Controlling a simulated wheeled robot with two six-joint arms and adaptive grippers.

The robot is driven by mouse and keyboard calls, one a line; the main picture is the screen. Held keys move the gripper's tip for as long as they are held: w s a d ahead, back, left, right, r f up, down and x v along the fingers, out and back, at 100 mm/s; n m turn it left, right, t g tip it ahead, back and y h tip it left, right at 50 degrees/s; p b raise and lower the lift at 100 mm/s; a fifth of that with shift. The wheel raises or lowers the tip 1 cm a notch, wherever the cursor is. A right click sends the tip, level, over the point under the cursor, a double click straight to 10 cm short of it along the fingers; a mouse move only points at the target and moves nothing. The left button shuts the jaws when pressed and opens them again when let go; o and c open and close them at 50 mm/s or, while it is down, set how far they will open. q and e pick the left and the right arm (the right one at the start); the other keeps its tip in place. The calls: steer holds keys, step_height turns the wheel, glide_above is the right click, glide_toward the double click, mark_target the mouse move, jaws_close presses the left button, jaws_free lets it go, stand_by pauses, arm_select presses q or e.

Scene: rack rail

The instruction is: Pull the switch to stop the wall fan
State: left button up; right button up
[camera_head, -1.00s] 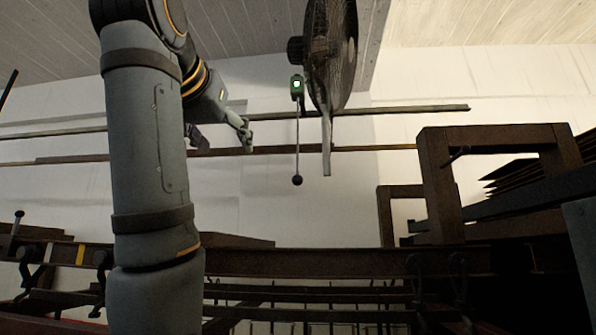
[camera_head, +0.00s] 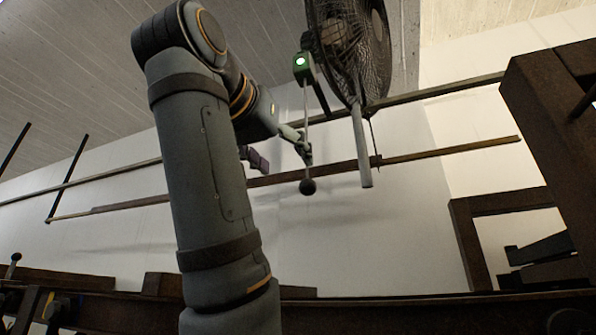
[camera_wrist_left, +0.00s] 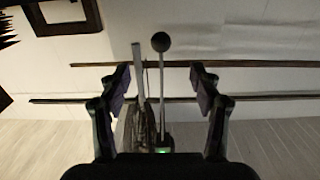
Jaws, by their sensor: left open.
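The wall fan (camera_head: 350,45), with a dark round cage, is at the top of the head view. The switch (camera_head: 301,68) is a small green box with a lit light beside it. A thin rod hangs from it to a black ball (camera_head: 307,186). My left gripper (camera_head: 280,156) is open, with one fingertip overlapping the rod above the ball in the head view. In the left wrist view, upside down, the rod and ball (camera_wrist_left: 160,41) show between the open fingers (camera_wrist_left: 158,86); I cannot tell whether they touch. My right gripper is out of view.
Long rails (camera_head: 430,152) run along the white wall behind. A rusty frame (camera_head: 550,130) stands at the right. A dark beam (camera_head: 420,308) crosses the bottom. The wall area below the ball is clear.

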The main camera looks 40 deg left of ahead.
arm_select(q)
steer(key=s+r+p, duration=0.2)
steer(key=p, duration=0.4)
glide_toward(304, 183)
steer(key=w, duration=0.2)
steer(key=x, duration=0.7)
steer(key=shift+a+f, duration=0.15)
steer(key=shift+f, duration=0.2)
steer(key=shift+w+a+r, duration=0.1)
steer(key=shift+w+r, duration=0.05)
steer(key=shift+w, duration=0.1)
steer(key=shift+w+a+r, duration=0.15)
steer(key=shift+w+a, duration=0.05)
steer(key=shift+w, duration=0.8)
steer(key=shift+w+a, duration=0.1)
steer(key=shift+w, duration=0.25)
steer(key=shift+c, duration=1.2)
steer(key=shift+s, duration=0.3)
steer(key=c, duration=1)
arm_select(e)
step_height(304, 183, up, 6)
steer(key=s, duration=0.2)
